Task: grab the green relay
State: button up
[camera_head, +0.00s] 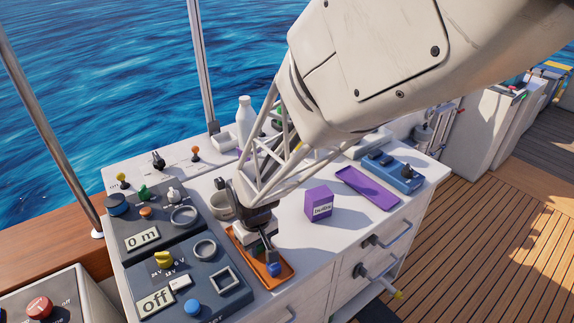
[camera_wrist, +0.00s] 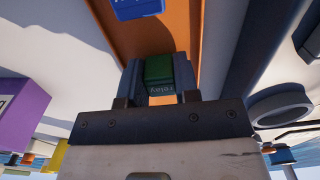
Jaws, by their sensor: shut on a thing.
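The green relay (camera_wrist: 158,68) is between the two fingers of my gripper (camera_wrist: 160,82) in the wrist view, with part of a printed label showing. My gripper is shut on it. In the head view my gripper (camera_head: 262,250) is low over the orange tray (camera_head: 286,272), and the relay is mostly hidden by the fingers. I cannot tell whether the relay still touches the tray. A blue block (camera_head: 274,269) lies at the near end of the tray, and it also shows in the wrist view (camera_wrist: 137,8).
A purple box (camera_head: 319,204) and a flat purple tray (camera_head: 367,188) stand to the right on the white counter. Dark control panels (camera_head: 190,283) with knobs and displays lie to the left. A white bottle (camera_head: 245,120) stands behind. Bare counter lies right of the orange tray.

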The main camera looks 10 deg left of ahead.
aim_at(259, 246)
jog(key=shift+r, duration=0.6)
jog(key=shift+s+d+r, duration=0.1)
jog(key=shift+s+r, duration=0.1)
jog(key=shift+r, duration=0.35)
jog(key=shift+s+d+r, duration=0.1)
jog(key=shift+s+r, duration=0.05)
jog(key=shift+r, duration=0.4)
jog(key=s+d+r, duration=0.1)
jog(key=s+d, duration=0.8)
jog(key=s, duration=0.3)
jog(key=shift+s+r, duration=0.15)
jog(key=shift+r, duration=0.05)
